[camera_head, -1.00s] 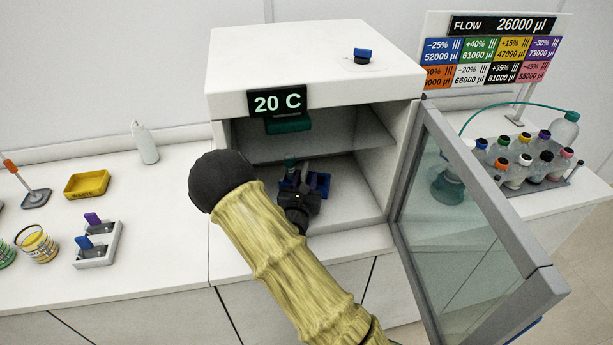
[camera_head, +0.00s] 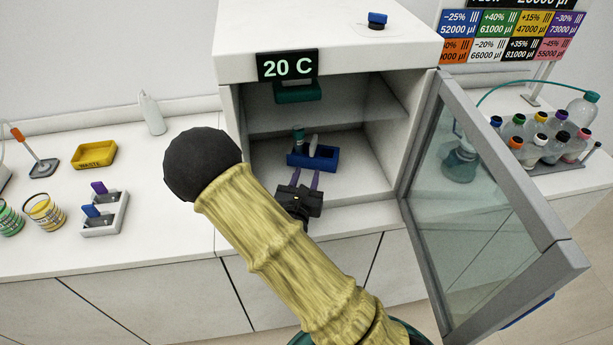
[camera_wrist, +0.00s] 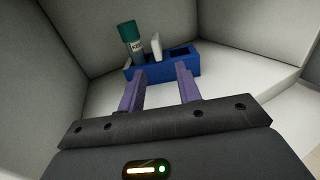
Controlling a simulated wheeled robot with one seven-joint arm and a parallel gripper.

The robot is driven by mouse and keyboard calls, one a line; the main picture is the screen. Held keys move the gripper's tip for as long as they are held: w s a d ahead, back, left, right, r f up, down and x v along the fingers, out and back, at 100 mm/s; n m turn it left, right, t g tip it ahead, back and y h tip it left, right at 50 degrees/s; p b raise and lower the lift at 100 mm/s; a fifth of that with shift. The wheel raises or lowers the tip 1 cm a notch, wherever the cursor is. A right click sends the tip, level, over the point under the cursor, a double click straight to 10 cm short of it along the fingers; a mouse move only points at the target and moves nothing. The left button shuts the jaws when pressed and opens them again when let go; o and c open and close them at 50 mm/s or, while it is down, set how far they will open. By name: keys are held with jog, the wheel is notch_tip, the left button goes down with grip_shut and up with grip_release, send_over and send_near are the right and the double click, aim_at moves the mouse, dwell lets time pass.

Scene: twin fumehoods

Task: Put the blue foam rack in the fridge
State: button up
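The blue foam rack (camera_head: 325,159) stands on the floor of the open fridge (camera_head: 228,120), below its shelf. It also shows in the wrist view (camera_wrist: 184,67), with a teal-capped tube (camera_wrist: 132,42) and a white piece (camera_wrist: 156,46) standing in it and an empty slot at its right end. My gripper (camera_head: 306,178) is at the fridge opening, in front of the rack. Its two purple fingers are apart with nothing between them, and they point at the rack with a gap of bare floor in the head view.
The fridge's glass door (camera_head: 470,190) hangs wide open to the right. A green object (camera_head: 298,92) sits on the upper shelf. Bottles (camera_head: 540,140) stand on the right bench. A yellow waste tray (camera_head: 94,154) and a small white rack (camera_head: 105,215) are on the left bench.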

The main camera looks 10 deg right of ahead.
jog(key=d+m+g+h, duration=0.1)
jog(key=s+d+r+m+h, duration=0.1)
jog(key=d, duration=0.1)
jog(key=s+d+m+g+h, duration=0.1)
jog(key=d+m, duration=0.1)
jog(key=shift+d+r+g+h, duration=0.2)
jog(key=shift+g+h, duration=0.1)
jog(key=shift+h, duration=0.1)
jog(key=s+d+m+g+h, duration=0.2)
jog(key=s+d+m+g, duration=0.8)
jog(key=s+m+g, duration=0.3)
jog(key=s+a+m+g+y, duration=0.2)
jog(key=s+a+m+y, duration=0.55)
jog(key=m+y, duration=0.25)
jog(key=w+a+r+m+t+y, duration=0.1)
jog(key=m, duration=0.1)
jog(key=w+a+r+m+t+y, duration=0.1)
jog(key=w+a+r+m+t, duration=0.1)
jog(key=shift+w+m+t+y, duration=0.25)
jog(key=shift+m+t+y, duration=0.05)
jog(key=shift+a, duration=0.1)
